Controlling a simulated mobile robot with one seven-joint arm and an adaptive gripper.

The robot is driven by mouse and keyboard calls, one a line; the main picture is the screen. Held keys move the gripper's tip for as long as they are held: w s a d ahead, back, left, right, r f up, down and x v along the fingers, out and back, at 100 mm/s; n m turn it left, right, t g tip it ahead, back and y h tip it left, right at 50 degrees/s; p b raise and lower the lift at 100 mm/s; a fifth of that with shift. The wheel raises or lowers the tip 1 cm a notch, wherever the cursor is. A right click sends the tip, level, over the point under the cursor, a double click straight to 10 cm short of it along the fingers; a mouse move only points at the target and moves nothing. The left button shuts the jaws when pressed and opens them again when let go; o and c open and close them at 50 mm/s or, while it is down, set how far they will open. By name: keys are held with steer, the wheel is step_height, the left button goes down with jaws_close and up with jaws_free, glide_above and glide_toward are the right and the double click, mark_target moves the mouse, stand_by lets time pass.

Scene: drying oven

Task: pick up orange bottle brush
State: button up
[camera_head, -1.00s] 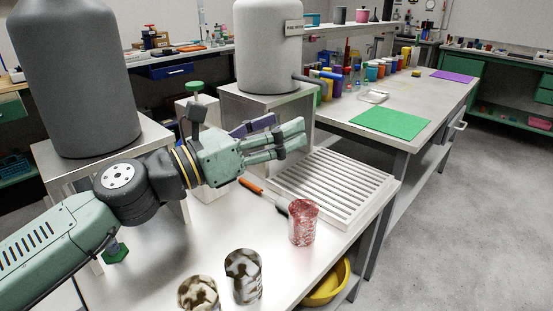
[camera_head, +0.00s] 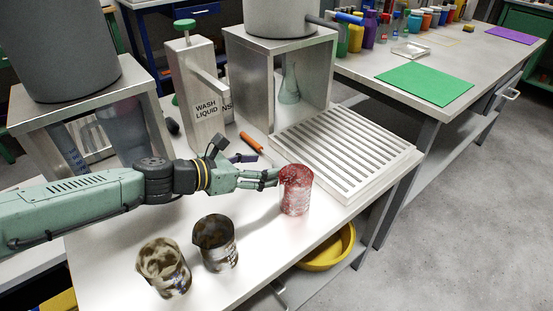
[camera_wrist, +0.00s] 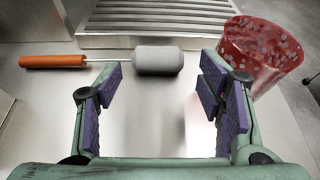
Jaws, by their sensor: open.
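The bottle brush has an orange handle (camera_wrist: 52,61), a thin shaft and a grey cylindrical head (camera_wrist: 158,60). It lies across the bench, just beyond my fingertips in the wrist view, handle to the left and head near the middle. In the head view its orange handle (camera_head: 251,142) shows behind my gripper (camera_head: 273,178); the brush head is hidden there. My gripper, also in the wrist view (camera_wrist: 161,82), is open and empty, with purple pads apart. The brush head lies ahead of the gap between the fingers, not between the pads.
A red speckled beaker (camera_head: 295,190) stands close to my right finger. A slatted white drying rack (camera_head: 343,150) lies beyond the brush. Two stained beakers (camera_head: 164,268) (camera_head: 215,244) stand at the front. A wash liquid dispenser (camera_head: 195,97) stands behind my arm.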

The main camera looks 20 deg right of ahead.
mark_target(283, 165)
steer(key=shift+p+x, duration=0.55)
steer(key=shift+x, duration=3)
steer(key=shift+w+a, duration=0.1)
steer(key=shift+w, duration=0.05)
steer(key=shift+c, duration=0.4)
steer(key=c, duration=0.9)
steer(key=shift+c, duration=0.2)
steer(key=shift+r, duration=0.15)
